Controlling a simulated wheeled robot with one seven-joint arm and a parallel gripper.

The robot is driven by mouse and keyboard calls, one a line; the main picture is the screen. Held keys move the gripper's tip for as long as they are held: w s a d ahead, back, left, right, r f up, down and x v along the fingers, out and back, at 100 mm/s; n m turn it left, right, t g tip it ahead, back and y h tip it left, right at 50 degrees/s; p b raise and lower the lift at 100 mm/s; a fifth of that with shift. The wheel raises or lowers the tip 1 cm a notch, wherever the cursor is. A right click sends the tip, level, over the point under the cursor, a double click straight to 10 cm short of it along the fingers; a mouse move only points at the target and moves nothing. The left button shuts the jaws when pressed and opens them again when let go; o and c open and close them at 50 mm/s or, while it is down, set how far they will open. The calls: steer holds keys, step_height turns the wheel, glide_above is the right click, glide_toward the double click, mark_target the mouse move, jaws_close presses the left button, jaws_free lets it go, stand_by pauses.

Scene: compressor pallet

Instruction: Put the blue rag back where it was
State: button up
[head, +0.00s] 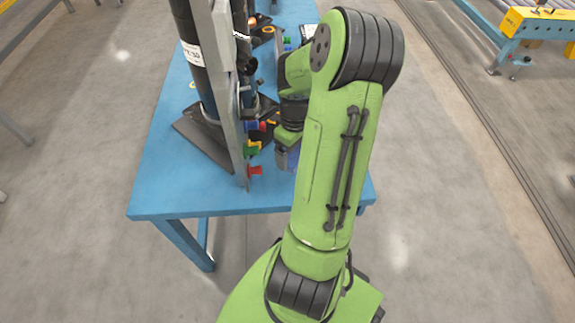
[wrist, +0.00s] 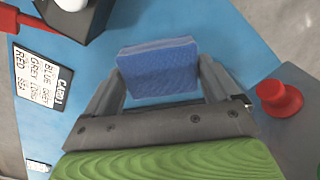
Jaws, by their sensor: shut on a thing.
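The blue rag (wrist: 158,68) is a folded, block-like bundle between the two fingers of my gripper (wrist: 160,80) in the wrist view. The fingers are shut on its left and right sides. Blue table top (wrist: 245,45) shows beyond and around the rag; I cannot tell whether the rag touches it. In the head view my gripper (head: 285,157) is low over the right part of the blue table (head: 160,195), just right of the grey upright panel. My arm hides much of that area, and the rag is hard to make out there.
The grey panel (head: 230,95) carries coloured knobs, including a red one (head: 255,171), beside dark cylinders (head: 195,55). In the wrist view a red knob (wrist: 279,98) is close right of the fingers. A printed card (wrist: 42,80) lies left, near a black object (wrist: 75,15).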

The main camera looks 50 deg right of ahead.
mark_target(293, 164)
step_height(293, 164, down, 6)
steer(key=shift+w+r+b, duration=0.1)
steer(key=shift+b, duration=0.95)
steer(key=shift+c, duration=0.9)
steer(key=o, duration=0.9)
step_height(293, 164, up, 12)
steer(key=p, duration=0.5)
steer(key=shift+d+r, duration=0.1)
steer(key=shift+r, duration=0.1)
steer(key=shift+f, duration=0.1)
